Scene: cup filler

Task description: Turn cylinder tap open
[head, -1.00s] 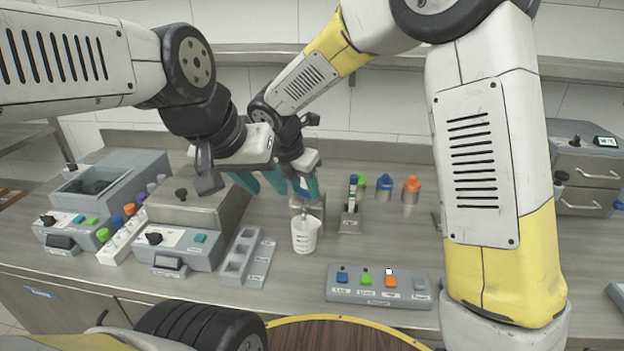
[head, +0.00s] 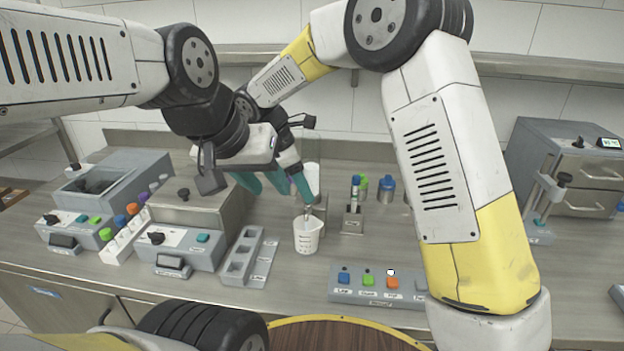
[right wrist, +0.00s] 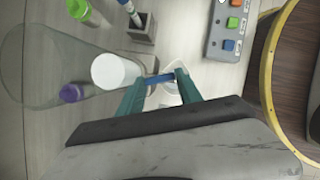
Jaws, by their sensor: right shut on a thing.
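The cylinder tap's blue handle (right wrist: 158,79) lies between the teal fingertips of my right gripper (right wrist: 164,77) in the right wrist view. The gripper is shut on it. In the head view my right gripper (head: 303,188) is in front of the pale cylinder (head: 313,176) and hides the handle; how far the tap is turned cannot be told. The white measuring cup (head: 307,239) stands upright below the gripper; it also shows beneath the fingers in the right wrist view (right wrist: 168,93). My left gripper (head: 260,182) is empty, its fingers apart, left of the right gripper.
A holder (head: 352,220) with a pen-like tool stands right of the cup, with capped bottles (head: 386,186) behind. A button panel (head: 376,287) lies at the front. A slotted grey tray (head: 244,258) and machines (head: 180,244) stand left.

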